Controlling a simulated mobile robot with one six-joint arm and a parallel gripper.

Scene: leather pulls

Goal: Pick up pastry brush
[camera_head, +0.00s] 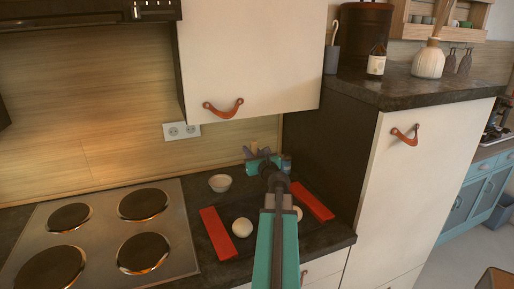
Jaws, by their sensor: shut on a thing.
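My gripper (264,155) is at the back of the dark counter, beyond the tray, and my teal arm reaches up to it from the bottom of the view. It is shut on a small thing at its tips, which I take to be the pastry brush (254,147). Only a small light-brown part shows beside the jaws, and the rest is hidden or too small to make out. I cannot tell whether it touches the counter.
A dark tray with red ends (219,234) lies on the counter under my arm, with pale round lumps (242,227) on it. A hob (104,240) fills the left; a tall cabinet (425,185) stands right.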

